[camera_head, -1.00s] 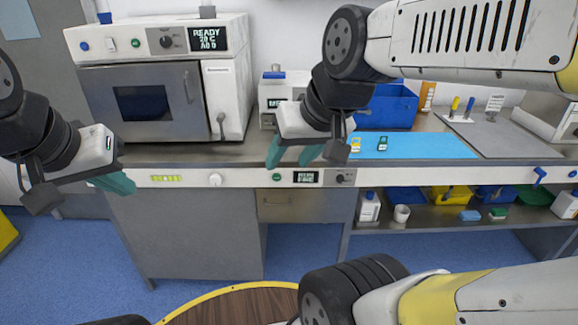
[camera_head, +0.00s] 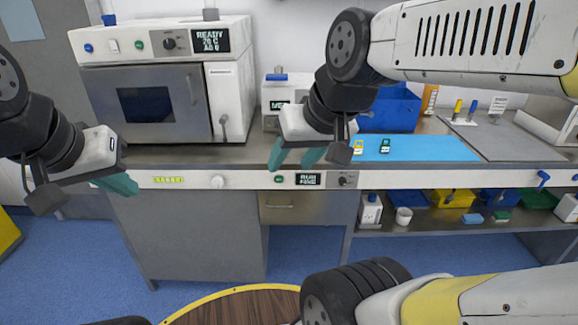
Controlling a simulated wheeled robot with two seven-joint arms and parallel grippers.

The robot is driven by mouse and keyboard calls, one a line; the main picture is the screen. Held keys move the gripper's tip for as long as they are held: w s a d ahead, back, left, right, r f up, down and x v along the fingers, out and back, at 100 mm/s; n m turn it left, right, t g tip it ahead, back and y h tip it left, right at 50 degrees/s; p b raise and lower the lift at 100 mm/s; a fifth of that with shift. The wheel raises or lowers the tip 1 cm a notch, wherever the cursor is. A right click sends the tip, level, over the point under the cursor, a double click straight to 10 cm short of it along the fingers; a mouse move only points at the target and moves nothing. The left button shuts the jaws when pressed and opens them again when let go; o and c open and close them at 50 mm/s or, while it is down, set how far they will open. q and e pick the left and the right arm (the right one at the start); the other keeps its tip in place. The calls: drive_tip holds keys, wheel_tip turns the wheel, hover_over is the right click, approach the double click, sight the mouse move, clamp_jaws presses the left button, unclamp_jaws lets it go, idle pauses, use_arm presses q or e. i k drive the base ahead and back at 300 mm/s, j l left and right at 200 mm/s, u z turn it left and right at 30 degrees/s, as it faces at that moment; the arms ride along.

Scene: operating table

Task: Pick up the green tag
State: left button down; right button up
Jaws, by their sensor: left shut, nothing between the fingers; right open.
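The green tag (camera_head: 384,146) is a small dark green piece with a light label, lying on the blue mat (camera_head: 440,149) on the bench. My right gripper (camera_head: 294,160) has teal fingers spread apart with nothing between them. In the picture it is to the left of the tag and apart from it, over the bench's front edge. My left gripper (camera_head: 118,185) is shut and empty at the left, in front of the bench and far from the tag.
A yellow-orange tag (camera_head: 358,147) lies just left of the green tag. A blue bin (camera_head: 394,108) stands behind them. A white oven (camera_head: 150,85) fills the bench's left part. A grey mat (camera_head: 505,137) lies to the right. A shelf below holds trays and a white cup (camera_head: 404,216).

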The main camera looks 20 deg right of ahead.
sight(385, 148)
drive_tip(key=z, duration=1.4)
